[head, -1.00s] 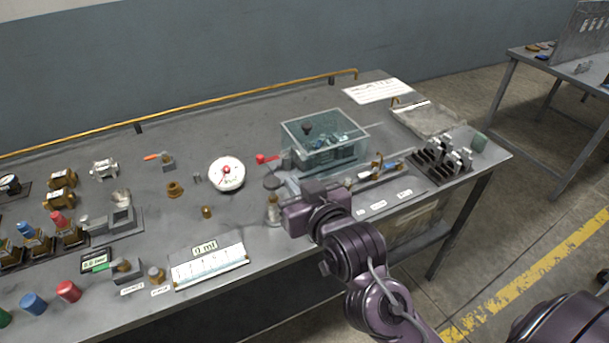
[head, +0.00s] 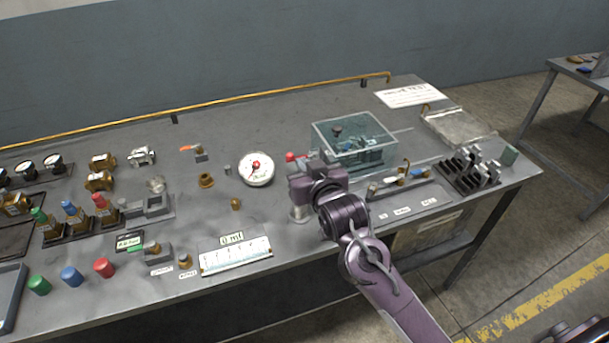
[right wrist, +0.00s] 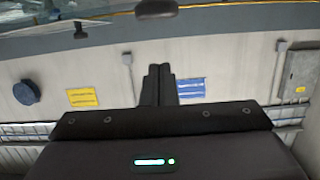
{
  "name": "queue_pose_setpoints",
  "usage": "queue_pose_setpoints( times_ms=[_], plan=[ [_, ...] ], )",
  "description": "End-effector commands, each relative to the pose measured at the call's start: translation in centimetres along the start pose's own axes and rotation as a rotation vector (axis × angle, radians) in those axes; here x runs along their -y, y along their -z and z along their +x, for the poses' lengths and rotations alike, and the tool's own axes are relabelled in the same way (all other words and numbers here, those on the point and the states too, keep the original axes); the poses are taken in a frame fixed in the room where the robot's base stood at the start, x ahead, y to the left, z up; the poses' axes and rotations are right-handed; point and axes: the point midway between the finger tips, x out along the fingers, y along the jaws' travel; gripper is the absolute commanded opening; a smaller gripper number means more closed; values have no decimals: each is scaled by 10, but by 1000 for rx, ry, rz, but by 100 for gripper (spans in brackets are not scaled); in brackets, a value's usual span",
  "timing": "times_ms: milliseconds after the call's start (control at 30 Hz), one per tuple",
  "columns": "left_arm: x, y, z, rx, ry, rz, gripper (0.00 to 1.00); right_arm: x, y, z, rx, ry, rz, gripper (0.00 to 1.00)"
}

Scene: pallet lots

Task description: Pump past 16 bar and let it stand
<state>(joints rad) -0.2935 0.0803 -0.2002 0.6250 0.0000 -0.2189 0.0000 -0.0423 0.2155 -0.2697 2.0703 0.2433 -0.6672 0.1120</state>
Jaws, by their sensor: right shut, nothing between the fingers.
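A round white gauge (head: 257,168) with a red mark at its middle lies on the grey bench; its reading is too small to tell. A red knob (head: 291,157) sits just right of it, beside a clear-walled box (head: 352,142) with metal parts inside. My right gripper (head: 300,178) is over the bench, right of the gauge and in front of the box. It hides part of what lies there; a pale round base (head: 299,214) shows below it. In the right wrist view its fingers (right wrist: 158,84) are together and empty, pointing towards a wall. My left gripper is out of view.
A display reading 0 ml (head: 232,239) stands on a ruled white panel (head: 235,257) in front. A rack of metal clips (head: 470,165) is at right. A brass pipe (head: 250,100) runs along the back.

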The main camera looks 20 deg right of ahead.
Motion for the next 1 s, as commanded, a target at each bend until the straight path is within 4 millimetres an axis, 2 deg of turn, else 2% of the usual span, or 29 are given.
queue_pose_setpoints(
  times_ms=[33,200,667,767,900,1000],
  plan=[
    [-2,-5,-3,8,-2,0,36,1,-13,0,11,1,-2,0],
    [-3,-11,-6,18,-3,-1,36,0,-32,4,9,1,-1,0],
    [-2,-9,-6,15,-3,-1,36,0,-39,6,6,1,-1,0],
    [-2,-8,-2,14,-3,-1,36,0,-48,8,8,1,-1,0],
    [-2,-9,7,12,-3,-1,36,0,-70,13,10,1,-1,0],
    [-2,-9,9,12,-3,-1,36,0,-76,14,10,1,-1,0]
  ],
)
